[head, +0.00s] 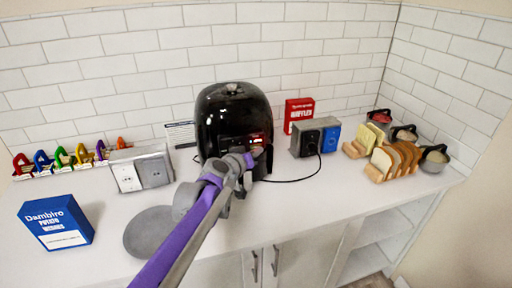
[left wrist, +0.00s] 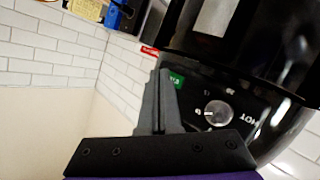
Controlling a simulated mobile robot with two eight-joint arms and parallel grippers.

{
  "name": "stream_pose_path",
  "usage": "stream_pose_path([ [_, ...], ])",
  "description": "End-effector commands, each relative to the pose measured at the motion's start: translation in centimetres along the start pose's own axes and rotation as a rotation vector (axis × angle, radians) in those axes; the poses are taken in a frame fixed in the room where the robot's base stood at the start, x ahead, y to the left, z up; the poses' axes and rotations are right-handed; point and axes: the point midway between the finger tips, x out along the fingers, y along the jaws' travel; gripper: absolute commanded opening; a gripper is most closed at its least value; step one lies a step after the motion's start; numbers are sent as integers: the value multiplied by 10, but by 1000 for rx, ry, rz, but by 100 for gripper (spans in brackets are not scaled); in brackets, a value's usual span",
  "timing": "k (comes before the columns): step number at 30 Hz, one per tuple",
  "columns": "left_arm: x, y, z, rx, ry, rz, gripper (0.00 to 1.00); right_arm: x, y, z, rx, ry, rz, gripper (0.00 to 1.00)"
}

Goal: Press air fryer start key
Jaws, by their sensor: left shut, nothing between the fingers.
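The black air fryer (head: 222,112) stands on the white counter against the tiled wall. My left gripper (head: 247,160) is in front of its lower front panel, with the purple arm reaching in from below. In the left wrist view the air fryer's panel (left wrist: 250,125) shows tilted, with a round silver knob (left wrist: 218,112) and a green key (left wrist: 177,80) with white lettering. My left gripper's fingers (left wrist: 163,75) are shut and empty, their tips right beside the green key and partly covering it. I cannot tell whether they touch it. My right gripper is not in view.
A socket box (head: 140,170) and a grey round disc (head: 150,232) are left of the air fryer; a blue box (head: 56,223) is further left. A black cable crosses the counter.

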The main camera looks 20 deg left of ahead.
Motion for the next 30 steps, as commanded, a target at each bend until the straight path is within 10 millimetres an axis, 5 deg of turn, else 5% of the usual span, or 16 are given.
stream_pose_path([
  [14, -6, 5, 5, 0, 0, 1, 0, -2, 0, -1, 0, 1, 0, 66],
  [30, -38, 28, 28, -1, 0, 1, 0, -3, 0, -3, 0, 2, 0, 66],
])
